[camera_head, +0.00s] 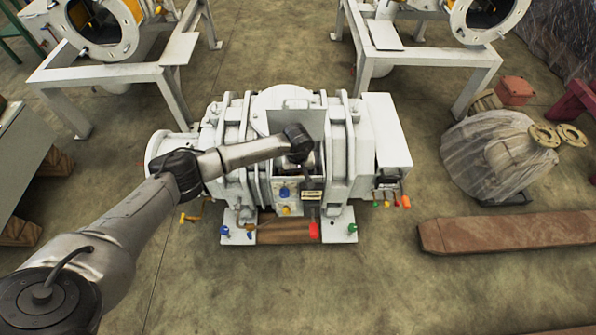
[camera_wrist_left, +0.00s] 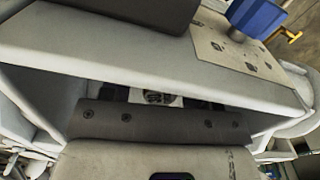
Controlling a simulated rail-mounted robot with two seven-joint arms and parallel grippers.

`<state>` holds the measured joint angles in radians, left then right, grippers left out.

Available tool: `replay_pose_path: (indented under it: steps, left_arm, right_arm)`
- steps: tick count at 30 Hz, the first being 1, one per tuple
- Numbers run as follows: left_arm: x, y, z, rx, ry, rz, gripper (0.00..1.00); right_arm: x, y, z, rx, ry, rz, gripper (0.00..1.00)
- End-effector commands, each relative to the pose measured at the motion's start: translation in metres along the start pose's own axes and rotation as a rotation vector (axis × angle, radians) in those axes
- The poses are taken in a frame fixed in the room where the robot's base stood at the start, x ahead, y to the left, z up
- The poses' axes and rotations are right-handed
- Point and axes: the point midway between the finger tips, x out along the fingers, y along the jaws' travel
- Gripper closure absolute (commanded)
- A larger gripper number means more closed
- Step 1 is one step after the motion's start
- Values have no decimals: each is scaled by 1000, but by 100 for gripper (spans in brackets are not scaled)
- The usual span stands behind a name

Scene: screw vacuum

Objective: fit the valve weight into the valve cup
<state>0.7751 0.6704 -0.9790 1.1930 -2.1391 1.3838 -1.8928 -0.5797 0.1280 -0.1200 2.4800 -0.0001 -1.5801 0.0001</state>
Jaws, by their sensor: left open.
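My left gripper (camera_head: 309,174) is over the front middle of the white vacuum pump (camera_head: 380,125), its arm reaching in from the left. It is open, with its fingers low at an open bay in the pump; I see nothing held. In the left wrist view, a white beam of the pump (camera_wrist_left: 150,62) crosses close in front of the camera, and dark parts show above and below it. I cannot pick out the valve weight or the valve cup for certain in either view. The gripper and beam hide part of the bay. My right gripper is not in view.
A blue knob (camera_head: 284,192) stands just left of the gripper; it also shows in the left wrist view (camera_wrist_left: 255,16). A raised plate (camera_head: 297,121) is behind the gripper. A wooden beam (camera_head: 510,231) and a wrapped part (camera_head: 497,155) lie right.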

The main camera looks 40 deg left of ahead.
Motion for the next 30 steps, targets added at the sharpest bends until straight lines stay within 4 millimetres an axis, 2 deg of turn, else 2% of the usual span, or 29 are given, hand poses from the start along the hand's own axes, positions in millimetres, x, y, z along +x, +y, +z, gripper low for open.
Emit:
replay_pose_path:
  steps: [5, 15, 21, 30]
  left_arm:
    - [-12, -1, -1, -1, 1, -1, 44]
    - [-76, 0, -1, 0, 2, 0, 44]
    - [-105, 0, 0, 1, 2, 0, 44]
    - [-123, -1, 0, -1, 0, -1, 44]
  right_arm:
    - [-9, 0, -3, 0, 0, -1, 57]
    - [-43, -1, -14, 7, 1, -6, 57]
    - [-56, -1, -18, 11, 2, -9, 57]
    - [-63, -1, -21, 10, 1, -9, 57]
